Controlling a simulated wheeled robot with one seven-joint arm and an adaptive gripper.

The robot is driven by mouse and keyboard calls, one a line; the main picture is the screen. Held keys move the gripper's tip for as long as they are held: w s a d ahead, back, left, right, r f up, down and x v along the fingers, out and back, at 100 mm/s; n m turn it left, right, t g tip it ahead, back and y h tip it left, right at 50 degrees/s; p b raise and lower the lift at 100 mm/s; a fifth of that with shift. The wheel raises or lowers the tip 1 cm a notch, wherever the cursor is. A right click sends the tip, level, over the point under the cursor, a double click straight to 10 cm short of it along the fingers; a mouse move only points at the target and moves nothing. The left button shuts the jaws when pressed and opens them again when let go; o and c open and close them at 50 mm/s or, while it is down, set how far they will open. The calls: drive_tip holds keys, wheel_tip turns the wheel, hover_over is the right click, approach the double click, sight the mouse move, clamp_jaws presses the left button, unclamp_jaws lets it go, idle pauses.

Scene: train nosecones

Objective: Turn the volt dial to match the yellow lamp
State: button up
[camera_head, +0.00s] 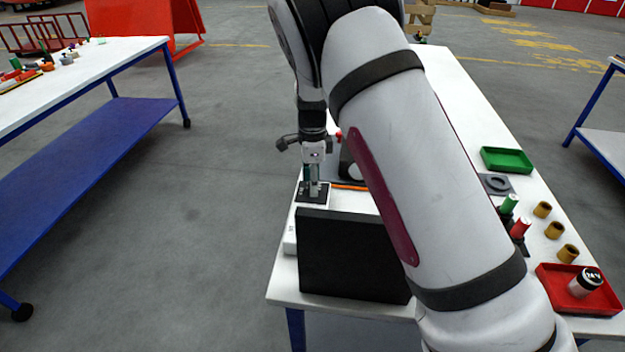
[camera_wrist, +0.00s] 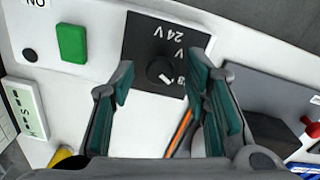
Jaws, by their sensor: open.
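The volt dial (camera_wrist: 160,72) is a round black knob with a white mark, on a black plate (camera_wrist: 138,40) lettered "24 V". The plate (camera_head: 308,198) also shows in the head view, on a white housing. My gripper (camera_wrist: 159,82) is open, its teal-padded fingers on either side of the dial in the wrist view, with visible gaps; I cannot tell its exact height above the dial. In the head view my gripper (camera_head: 314,188) points down at the plate. A yellow round piece (camera_wrist: 62,156), partly hidden, shows at lower left; I cannot tell if it is the lamp.
A green block (camera_wrist: 72,43) and a small labelled meter (camera_wrist: 24,106) are beside the plate. A black panel (camera_head: 350,255) stands in front of the housing. A green tray (camera_head: 507,160), a red tray (camera_head: 562,302) and several cylinders are at right. An orange strip (camera_head: 352,187) lies behind.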

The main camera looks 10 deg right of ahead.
drive_tip(key=shift+c, duration=0.4)
clamp_jaws()
drive_tip(key=shift+n, duration=0.4)
drive_tip(key=n+b, duration=0.1)
drive_tip(key=n, duration=0.3)
drive_tip(key=shift+n+b, duration=0.3)
drive_tip(key=shift+n, duration=0.1)
drive_tip(key=n+b, duration=0.1)
drive_tip(key=n, duration=0.5)
drive_tip(key=shift+b, duration=0.3)
drive_tip(key=shift+o, duration=0.4)
unclamp_jaws()
